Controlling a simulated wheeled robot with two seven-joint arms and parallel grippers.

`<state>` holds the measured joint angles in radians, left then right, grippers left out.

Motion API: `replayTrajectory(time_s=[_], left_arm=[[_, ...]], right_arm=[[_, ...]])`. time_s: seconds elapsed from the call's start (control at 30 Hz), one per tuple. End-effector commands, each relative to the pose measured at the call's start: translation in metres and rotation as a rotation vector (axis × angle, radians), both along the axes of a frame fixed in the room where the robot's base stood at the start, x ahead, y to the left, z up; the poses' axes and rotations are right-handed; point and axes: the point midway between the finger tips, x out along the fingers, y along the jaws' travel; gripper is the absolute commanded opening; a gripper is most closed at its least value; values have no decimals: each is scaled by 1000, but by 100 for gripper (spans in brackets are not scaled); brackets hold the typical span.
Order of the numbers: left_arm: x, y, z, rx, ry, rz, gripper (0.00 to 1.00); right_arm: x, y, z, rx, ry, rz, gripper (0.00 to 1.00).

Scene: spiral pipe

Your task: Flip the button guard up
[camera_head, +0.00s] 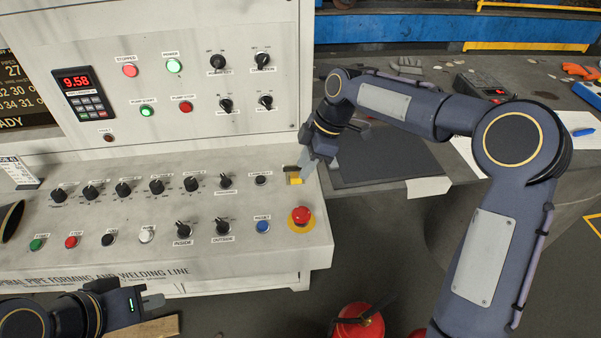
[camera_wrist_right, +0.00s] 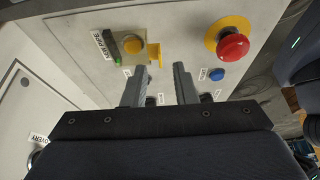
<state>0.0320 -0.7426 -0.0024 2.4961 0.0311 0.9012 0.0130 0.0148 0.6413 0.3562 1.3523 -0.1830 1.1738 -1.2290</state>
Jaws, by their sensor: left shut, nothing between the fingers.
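The yellow button guard (camera_head: 295,180) is at the right end of the sloped console panel, above the red emergency stop. In the right wrist view a yellow flap (camera_wrist_right: 154,54) sits beside a round yellow button part (camera_wrist_right: 133,46); how far the flap is raised is hard to tell. My right gripper (camera_head: 306,166) is just above and beside the guard, partly covering it. In the wrist view its two fingers (camera_wrist_right: 161,72) are apart with nothing between them, the left tip close to the flap. My left gripper (camera_head: 153,302) is shut and empty at lower left, in front of the console.
The red emergency stop (camera_head: 301,215) on its yellow base and a blue button (camera_head: 263,226) lie close below the guard. Several knobs and buttons cover the panel to the left. A dark mat (camera_head: 385,160) lies on the table at right. A red extinguisher (camera_head: 358,322) stands on the floor.

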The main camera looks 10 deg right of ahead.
Motion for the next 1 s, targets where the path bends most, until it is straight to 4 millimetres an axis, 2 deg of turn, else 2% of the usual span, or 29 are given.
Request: replayTrajectory(time_s=[0.1, 0.2, 0.57, 0.77, 1.0], left_arm=[[0, 0, 0, 0, 0, 0, 0], [0, 0, 0, 0, 0, 0, 0], [0, 0, 0, 0, 0, 0, 0], [0, 0, 0, 0, 0, 0, 0], [0, 0, 0, 0, 0, 0, 0]], right_arm=[[-1, 7, -17, -1, 3, 0, 25], [0, 10, -25, 0, 1, -1, 25], [0, 13, -30, 1, 0, -2, 25], [0, 13, -30, 1, 0, -2, 0], [0, 12, -30, 1, 0, -2, 0]])
